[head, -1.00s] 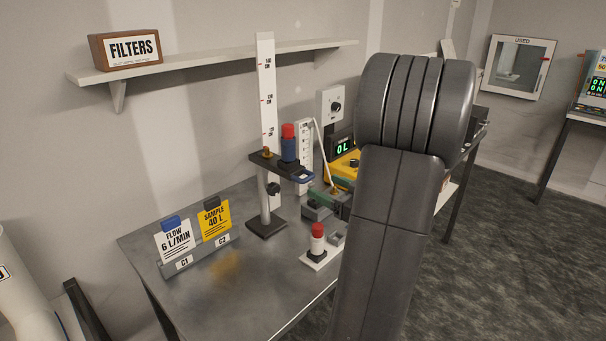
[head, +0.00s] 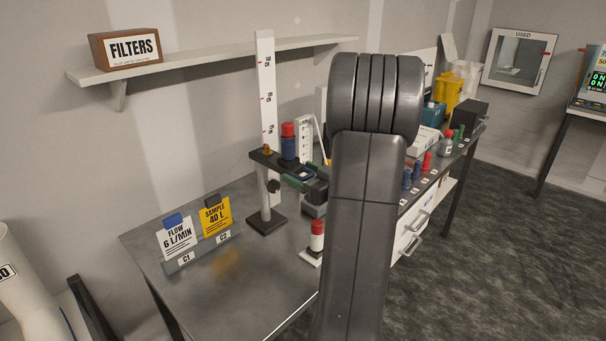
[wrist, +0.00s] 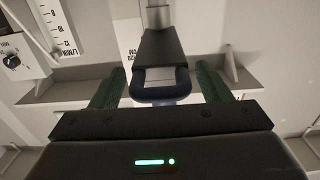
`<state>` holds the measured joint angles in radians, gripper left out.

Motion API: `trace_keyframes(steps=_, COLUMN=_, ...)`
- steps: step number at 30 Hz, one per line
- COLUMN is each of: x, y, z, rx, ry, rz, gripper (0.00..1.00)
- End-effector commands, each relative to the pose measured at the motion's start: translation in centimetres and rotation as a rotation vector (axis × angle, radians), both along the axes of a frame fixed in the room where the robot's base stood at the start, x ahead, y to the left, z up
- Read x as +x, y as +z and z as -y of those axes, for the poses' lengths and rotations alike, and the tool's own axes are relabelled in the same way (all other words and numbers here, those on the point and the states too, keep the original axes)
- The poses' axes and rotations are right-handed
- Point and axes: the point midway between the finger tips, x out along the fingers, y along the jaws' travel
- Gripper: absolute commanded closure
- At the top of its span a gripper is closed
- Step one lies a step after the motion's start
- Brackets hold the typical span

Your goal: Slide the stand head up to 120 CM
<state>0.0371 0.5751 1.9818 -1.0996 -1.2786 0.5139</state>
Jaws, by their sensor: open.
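The stand head (head: 268,160) is a dark arm on an upright metal post with a dark base. It carries a blue bottle with a red cap (head: 288,142) and sits low, beneath the lowest visible mark on the white CM scale (head: 266,90). The scale's numbers are too small to read surely. My gripper (head: 306,174) is open at the head's front end. In the wrist view, the head's blue loop handle (wrist: 160,88) lies between my two green fingers (wrist: 160,86), with a gap on each side. A dark knob (head: 273,186) is on the post below the head.
A card holder with a FLOW card (head: 175,238) and a yellow SAMPLE card (head: 215,217) stands left of the post. A red-capped white bottle (head: 317,238) stands in front. The front-left bench is clear.

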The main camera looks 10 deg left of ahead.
Motion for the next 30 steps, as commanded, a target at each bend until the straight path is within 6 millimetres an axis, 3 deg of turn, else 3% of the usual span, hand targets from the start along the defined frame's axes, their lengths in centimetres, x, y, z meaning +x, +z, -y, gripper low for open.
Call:
trace_keyframes(steps=1, x=0.0, y=0.0, z=0.0, rx=0.0, ry=0.0, rz=0.0, gripper=0.35)
trace_keyframes(steps=9, x=0.0, y=0.0, z=0.0, rx=0.0, ry=0.0, rz=0.0, gripper=0.87)
trace_keyframes(steps=14, x=0.0, y=0.9, z=0.0, rx=0.0, ry=0.0, rz=0.001, gripper=0.86)
trace_keyframes(steps=21, x=0.0, y=4.3, z=0.0, rx=0.004, ry=0.0, rz=0.005, gripper=0.86)
trace_keyframes(steps=29, x=0.0, y=4.1, z=0.0, rx=0.003, ry=0.0, rz=0.002, gripper=0.86)
trace_keyframes(steps=30, x=0.0, y=4.1, z=0.0, rx=0.002, ry=0.0, rz=0.001, gripper=0.44)
